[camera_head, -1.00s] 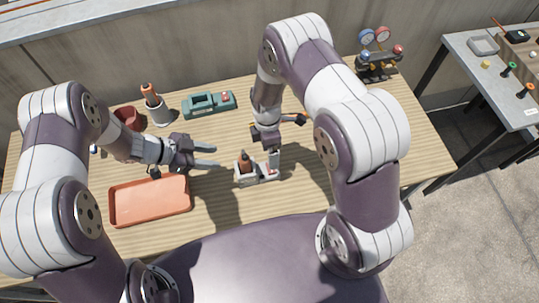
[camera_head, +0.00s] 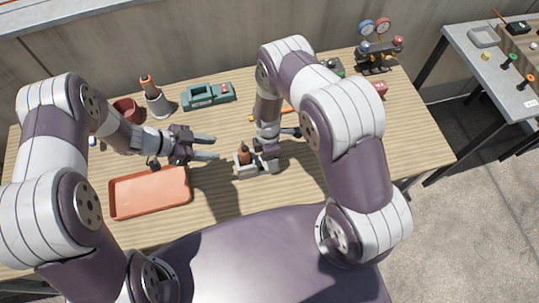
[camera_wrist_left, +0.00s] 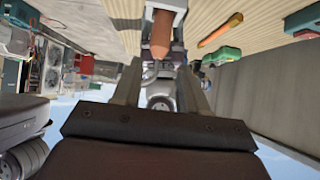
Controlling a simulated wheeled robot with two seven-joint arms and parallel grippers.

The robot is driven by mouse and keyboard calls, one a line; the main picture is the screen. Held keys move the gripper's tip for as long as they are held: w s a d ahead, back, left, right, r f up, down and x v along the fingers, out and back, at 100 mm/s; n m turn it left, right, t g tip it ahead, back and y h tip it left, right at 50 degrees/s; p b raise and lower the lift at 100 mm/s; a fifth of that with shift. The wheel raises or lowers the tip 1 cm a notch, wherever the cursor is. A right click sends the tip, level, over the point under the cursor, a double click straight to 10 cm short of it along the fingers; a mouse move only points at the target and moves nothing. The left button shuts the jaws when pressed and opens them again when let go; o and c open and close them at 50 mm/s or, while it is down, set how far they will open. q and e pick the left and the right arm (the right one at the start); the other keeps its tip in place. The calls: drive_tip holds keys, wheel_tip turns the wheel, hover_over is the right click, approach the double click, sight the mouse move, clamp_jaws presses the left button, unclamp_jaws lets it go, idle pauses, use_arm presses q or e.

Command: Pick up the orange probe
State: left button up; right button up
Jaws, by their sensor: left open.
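An orange-brown probe (camera_head: 244,148) stands upright in a small grey holder (camera_head: 243,167) near the middle of the table. In the left wrist view, which looks upside down, the probe (camera_wrist_left: 161,35) shows in its pale holder (camera_wrist_left: 166,5) beyond and between my fingers. My left gripper (camera_head: 213,147) is open and empty, pointing right, a short gap left of the holder. My right gripper (camera_head: 267,163) reaches down close to the holder's right end. Its fingers are largely hidden, so I cannot tell its opening or whether it touches the holder.
An orange tray (camera_head: 150,212) lies in front of my left gripper. Behind stand a red-brown pot (camera_head: 127,108), a grey cone holder (camera_head: 158,105) with an orange-handled tool, and a teal device (camera_head: 208,96). An orange stick (camera_head: 286,109) lies behind my right arm. Gauges (camera_head: 376,45) stand back right.

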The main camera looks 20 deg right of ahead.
use_arm(q)
drive_tip(key=s+d+r+m+t+y, duration=0.1)
drive_tip(key=d+r+m+y, duration=0.3)
drive_tip(key=d+m, duration=0.35)
drive_tip(key=m+t+y, duration=0.4)
drive_tip(key=m+y, duration=0.1)
drive_tip(key=m, duration=0.4)
approach(244, 148)
drive_tip(key=x, duration=1.1)
clamp_jaws()
